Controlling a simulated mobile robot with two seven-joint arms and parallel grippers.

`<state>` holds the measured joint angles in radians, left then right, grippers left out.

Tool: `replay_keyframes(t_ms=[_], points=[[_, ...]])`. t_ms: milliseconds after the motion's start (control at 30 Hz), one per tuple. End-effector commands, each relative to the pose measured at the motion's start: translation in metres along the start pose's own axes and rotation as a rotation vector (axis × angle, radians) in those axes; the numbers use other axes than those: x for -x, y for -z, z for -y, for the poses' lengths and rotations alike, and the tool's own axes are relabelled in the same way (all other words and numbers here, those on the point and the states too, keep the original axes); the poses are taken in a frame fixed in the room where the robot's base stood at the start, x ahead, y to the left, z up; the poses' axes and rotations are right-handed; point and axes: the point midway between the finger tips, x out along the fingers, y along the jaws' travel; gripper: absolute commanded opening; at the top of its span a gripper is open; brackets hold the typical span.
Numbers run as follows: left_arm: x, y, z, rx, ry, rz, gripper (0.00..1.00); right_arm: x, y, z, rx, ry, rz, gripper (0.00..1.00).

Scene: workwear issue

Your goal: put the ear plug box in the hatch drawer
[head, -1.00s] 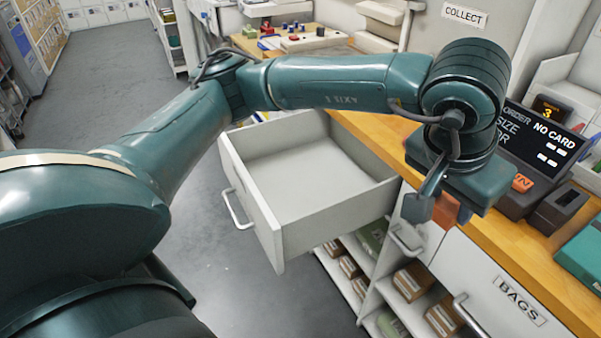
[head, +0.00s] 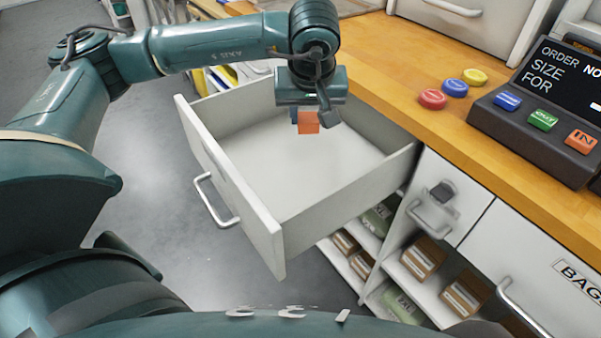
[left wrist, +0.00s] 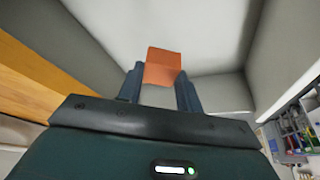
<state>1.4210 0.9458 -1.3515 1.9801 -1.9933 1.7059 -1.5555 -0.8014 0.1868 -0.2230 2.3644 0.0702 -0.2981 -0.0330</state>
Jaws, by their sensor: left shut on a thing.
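The ear plug box is a small orange box (head: 308,123). My left gripper (head: 306,112) is shut on it and holds it over the open drawer (head: 262,220). In the left wrist view the orange box (left wrist: 163,66) sits between the two fingers (left wrist: 160,88), with the pale drawer interior beyond. The drawer is pulled out from under the wooden counter and its visible floor is bare. How high the box is above that floor is hard to tell. My right gripper is not in view.
The wooden counter (head: 440,133) runs along the right, with red, blue and yellow round pieces (head: 454,88) and an order terminal (head: 540,125) on it. Open shelves with brown boxes (head: 463,298) lie below. Grey floor (head: 150,200) is clear at the left.

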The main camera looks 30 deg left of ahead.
Motion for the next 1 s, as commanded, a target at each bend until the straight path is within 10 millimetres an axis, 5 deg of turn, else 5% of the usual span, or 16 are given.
replay_keyframes(t_ms=[33, 200, 1000], points=[[-0.017, 0.003, 0.013, 0.055, 0.024, -0.004, 0.14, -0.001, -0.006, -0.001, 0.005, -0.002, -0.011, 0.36], [-0.035, 0.011, 0.034, 0.153, 0.066, -0.013, 0.14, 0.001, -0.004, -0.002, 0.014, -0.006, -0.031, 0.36], [-0.125, -0.025, 0.036, 0.160, 0.067, -0.014, 0.14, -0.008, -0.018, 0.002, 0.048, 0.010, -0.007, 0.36]])
